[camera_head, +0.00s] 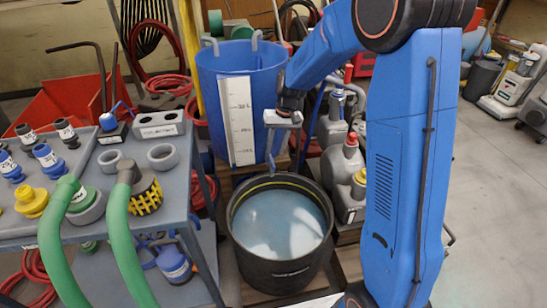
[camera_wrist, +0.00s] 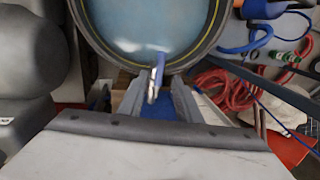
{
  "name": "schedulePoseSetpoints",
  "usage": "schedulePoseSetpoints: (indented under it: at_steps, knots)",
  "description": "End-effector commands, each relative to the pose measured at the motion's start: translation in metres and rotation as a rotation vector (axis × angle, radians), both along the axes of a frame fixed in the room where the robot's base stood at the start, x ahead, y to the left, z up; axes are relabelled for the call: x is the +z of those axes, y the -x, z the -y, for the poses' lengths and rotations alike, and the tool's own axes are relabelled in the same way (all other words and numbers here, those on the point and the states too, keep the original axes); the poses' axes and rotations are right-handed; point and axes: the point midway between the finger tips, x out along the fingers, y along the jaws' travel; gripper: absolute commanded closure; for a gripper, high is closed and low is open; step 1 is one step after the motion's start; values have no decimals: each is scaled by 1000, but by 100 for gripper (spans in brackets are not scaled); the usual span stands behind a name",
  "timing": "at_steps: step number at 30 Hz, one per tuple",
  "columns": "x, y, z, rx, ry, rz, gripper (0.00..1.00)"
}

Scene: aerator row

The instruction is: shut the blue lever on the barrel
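The blue barrel (camera_head: 235,75) stands behind the black tub, with a white scale strip on its front. A narrow blue piece, seemingly the lever (camera_head: 270,147), hangs at the barrel's front right, just below my gripper (camera_head: 283,119). In the wrist view the blue lever (camera_wrist: 160,60) shows ahead of my gripper (camera_wrist: 157,98), with a pale metal part behind it between the two fingers. The fingers are apart, with gaps on both sides of that part. I cannot tell the lever's exact angle or whether a finger touches it.
The black tub (camera_head: 241,252) holds bluish water below the gripper. Grey jugs (camera_head: 333,125) stand close on the right. A grey cart (camera_head: 95,152) with fittings and green hoses is on the left. Red hose (camera_wrist: 222,90) lies to the right in the wrist view.

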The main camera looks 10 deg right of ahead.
Motion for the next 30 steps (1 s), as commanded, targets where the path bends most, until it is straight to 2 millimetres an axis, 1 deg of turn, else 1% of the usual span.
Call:
schedulePoseSetpoints:
  at_steps: [1, 3, 9, 14, 22, 23, 24, 26, 30]
  knots:
    - [-9, 0, -2, 0, 0, -2, 69]
    - [-20, 1, -4, 0, 1, -4, 69]
    - [-41, 0, -8, -1, 1, 0, 69]
    - [-47, 0, -9, -1, 0, 0, 69]
    - [-48, 0, -9, -1, 0, 0, 69]
    - [-48, 0, -9, 0, 0, 0, 76]
    - [-48, 0, -9, 0, 0, 0, 86]
    - [-48, 0, -9, 0, 0, 0, 100]
    - [-48, 0, -9, 0, 0, 0, 100]
